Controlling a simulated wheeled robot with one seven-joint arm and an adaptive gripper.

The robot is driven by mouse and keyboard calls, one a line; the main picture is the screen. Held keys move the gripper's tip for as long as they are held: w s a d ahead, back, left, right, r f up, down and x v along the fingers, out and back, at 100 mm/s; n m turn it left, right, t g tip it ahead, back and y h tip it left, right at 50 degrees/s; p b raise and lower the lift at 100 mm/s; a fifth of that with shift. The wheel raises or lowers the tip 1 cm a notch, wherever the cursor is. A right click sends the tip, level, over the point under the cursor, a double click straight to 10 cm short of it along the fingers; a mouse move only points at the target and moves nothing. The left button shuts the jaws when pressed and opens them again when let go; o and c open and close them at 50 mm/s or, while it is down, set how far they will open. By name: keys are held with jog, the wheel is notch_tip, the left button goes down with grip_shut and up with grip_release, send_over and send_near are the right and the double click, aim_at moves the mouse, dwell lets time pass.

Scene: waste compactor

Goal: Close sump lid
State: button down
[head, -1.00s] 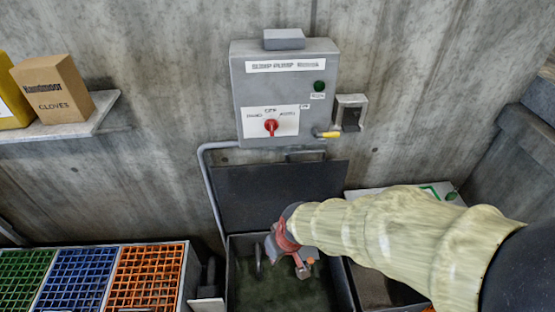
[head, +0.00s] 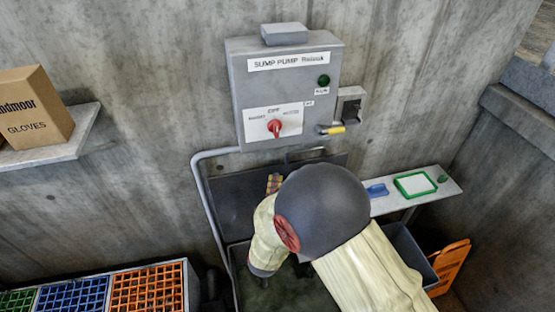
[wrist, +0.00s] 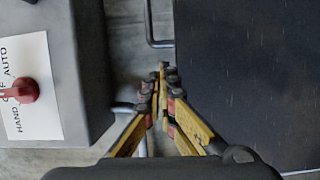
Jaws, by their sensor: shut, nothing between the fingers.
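The sump lid (head: 225,200) is a dark panel standing open, leaning up near the wall behind the sump pit (head: 285,294). It fills the right of the wrist view (wrist: 245,75). A thin grey bar handle (head: 305,154) shows at its top edge, and in the wrist view as a bent bar (wrist: 150,30). My gripper (head: 274,181) is in front of the lid's upper part in the head view. In the wrist view my gripper (wrist: 163,72) is shut and empty, its tips beside the lid's top edge, apart from the handle. My arm hides the lid's lower right.
The sump pump control box (head: 285,90) with a red knob (head: 274,128) is on the wall just above the lid. A grey conduit (head: 205,190) runs down left of it. Coloured grates (head: 148,290) lie left, a shelf (head: 425,190) right.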

aim_at(278, 165)
jog(key=w+b, duration=0.1)
jog(key=w, duration=0.2)
jog(key=w+d+b, duration=0.1)
jog(key=w, duration=0.2)
jog(key=w+b, duration=0.1)
jog(key=w, duration=0.3)
jog(key=shift+d, duration=0.2)
jog(key=shift+s+f+n, duration=0.1)
jog(key=shift+n, duration=0.2)
